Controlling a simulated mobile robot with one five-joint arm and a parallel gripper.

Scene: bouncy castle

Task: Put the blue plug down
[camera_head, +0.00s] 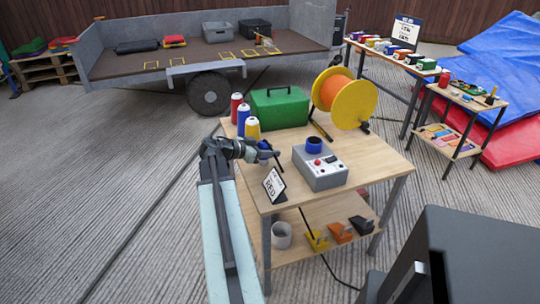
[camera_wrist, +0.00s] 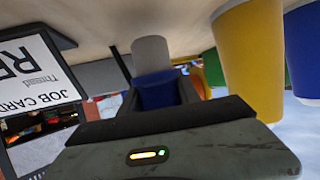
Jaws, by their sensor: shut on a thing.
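The blue plug (camera_wrist: 158,94) is between the fingers of my gripper (camera_wrist: 160,100) in the wrist view. A pale grey cylinder (camera_wrist: 150,53) shows just beyond it; I cannot tell whether it is part of the plug. In the head view my gripper (camera_head: 270,154) is over the left part of the wooden table (camera_head: 376,165), with a small patch of blue at it. The gripper is shut on the plug. Whether the plug touches the tabletop is hard to tell.
Red (camera_head: 236,106), blue (camera_head: 243,118) and yellow (camera_head: 252,131) spools stand behind my gripper. A job card (camera_head: 275,184) stands in front. A grey control box (camera_head: 321,170) with a blue ring is to the right. A green case (camera_head: 279,108) and a yellow-orange reel (camera_head: 344,98) stand behind.

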